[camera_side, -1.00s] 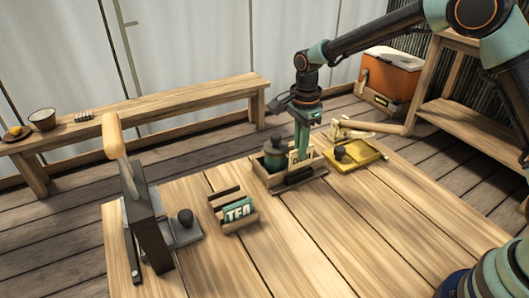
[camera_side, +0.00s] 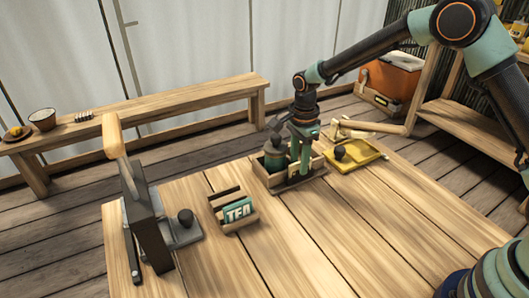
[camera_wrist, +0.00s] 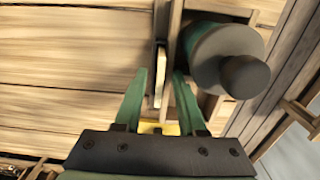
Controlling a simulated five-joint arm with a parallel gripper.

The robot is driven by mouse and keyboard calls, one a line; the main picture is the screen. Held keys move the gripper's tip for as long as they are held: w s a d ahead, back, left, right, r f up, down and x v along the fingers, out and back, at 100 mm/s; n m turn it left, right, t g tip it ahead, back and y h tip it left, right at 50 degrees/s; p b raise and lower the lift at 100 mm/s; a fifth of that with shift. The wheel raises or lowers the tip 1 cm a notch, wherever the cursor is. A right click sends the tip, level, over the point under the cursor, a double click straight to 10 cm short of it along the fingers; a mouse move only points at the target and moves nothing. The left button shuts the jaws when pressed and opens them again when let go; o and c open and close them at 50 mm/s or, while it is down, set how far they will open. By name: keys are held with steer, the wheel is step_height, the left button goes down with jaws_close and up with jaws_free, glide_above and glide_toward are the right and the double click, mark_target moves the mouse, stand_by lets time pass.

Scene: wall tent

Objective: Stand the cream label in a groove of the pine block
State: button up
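The cream label (camera_wrist: 160,75) stands almost edge-on between my fingers in the wrist view. In the side view my gripper hides it in the wooden caddy (camera_side: 277,186). My gripper (camera_side: 302,170) points down into the caddy, beside the green canister (camera_side: 274,158). In the wrist view my gripper (camera_wrist: 160,76) is open, with one finger on each side of the label and gaps showing. The pine block (camera_side: 241,228) sits left of the caddy on the table. A teal TEA label (camera_side: 238,210) stands in its front, and a groove shows behind it.
The canister (camera_wrist: 225,60) is close to my right finger in the wrist view. A yellow tray (camera_side: 362,157) with a dark knob lies right of the caddy. A dark metal stand with a wooden handle (camera_side: 115,138) is at the left. The front table is clear.

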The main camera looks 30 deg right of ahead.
step_height(320, 180, up, 17)
steer(key=s+d+n+t, duration=0.1)
steer(key=s+d+n, duration=0.1)
steer(key=s+n, duration=0.1)
steer(key=s+d+r+n+t, duration=0.2)
steer(key=s+d+n, duration=0.1)
steer(key=s+n, duration=0.4)
steer(key=s+d+r+n+t, duration=0.2)
steer(key=s+d+n, duration=0.1)
steer(key=s+n, duration=0.3)
steer(key=shift+s+n, duration=0.4)
steer(key=shift+s, duration=0.85)
steer(key=shift+o, duration=0.5)
steer(key=shift+s+d+f+n+t, duration=0.3)
steer(key=shift+s+f+n, duration=0.1)
steer(key=shift+s+n, duration=0.15)
steer(key=shift+w, duration=0.15)
